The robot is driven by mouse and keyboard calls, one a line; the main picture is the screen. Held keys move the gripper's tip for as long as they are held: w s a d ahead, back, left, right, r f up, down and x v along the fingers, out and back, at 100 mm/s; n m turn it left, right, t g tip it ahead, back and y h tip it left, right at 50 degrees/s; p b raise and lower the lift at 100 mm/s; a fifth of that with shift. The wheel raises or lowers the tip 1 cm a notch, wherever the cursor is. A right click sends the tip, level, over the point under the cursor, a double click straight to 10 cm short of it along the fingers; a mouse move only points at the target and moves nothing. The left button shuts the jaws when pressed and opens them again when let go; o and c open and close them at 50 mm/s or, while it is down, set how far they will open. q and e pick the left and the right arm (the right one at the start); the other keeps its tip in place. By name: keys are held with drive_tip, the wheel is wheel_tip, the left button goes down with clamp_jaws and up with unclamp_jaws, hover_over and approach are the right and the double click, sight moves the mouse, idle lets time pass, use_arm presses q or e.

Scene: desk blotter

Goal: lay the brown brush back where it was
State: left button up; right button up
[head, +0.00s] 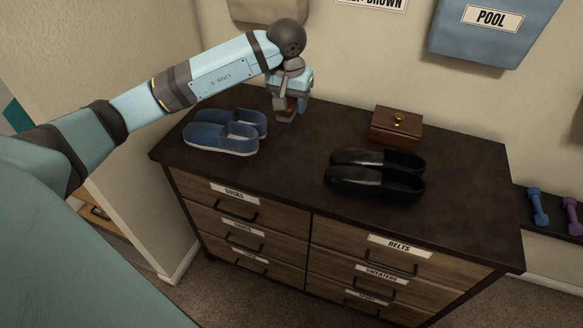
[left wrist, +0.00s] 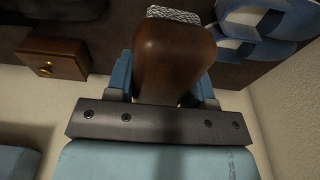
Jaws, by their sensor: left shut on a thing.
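The brown brush (left wrist: 175,58) is between the fingers of my left gripper (left wrist: 165,88) in the left wrist view, its smooth brown back towards the camera and a pale, textured strip at its far end. In the head view, my left gripper (head: 290,98) points down at the back of the dark dresser top (head: 290,152), with part of the brush (head: 285,117) showing below it. I cannot tell whether the brush touches the top. My right gripper is not in view.
Blue shoes (head: 222,138) stand left of the gripper, black shoes (head: 375,178) at front right. A wooden box (head: 396,126) with a brass knob stands at back right. A blue POOL bag (head: 490,38) hangs on the wall. The dresser's middle is bare.

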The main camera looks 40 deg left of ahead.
sight(292, 163)
use_arm(q)
wheel_tip(292, 163, down, 19)
drive_tip(key=shift+r, duration=0.1)
idle(0.3)
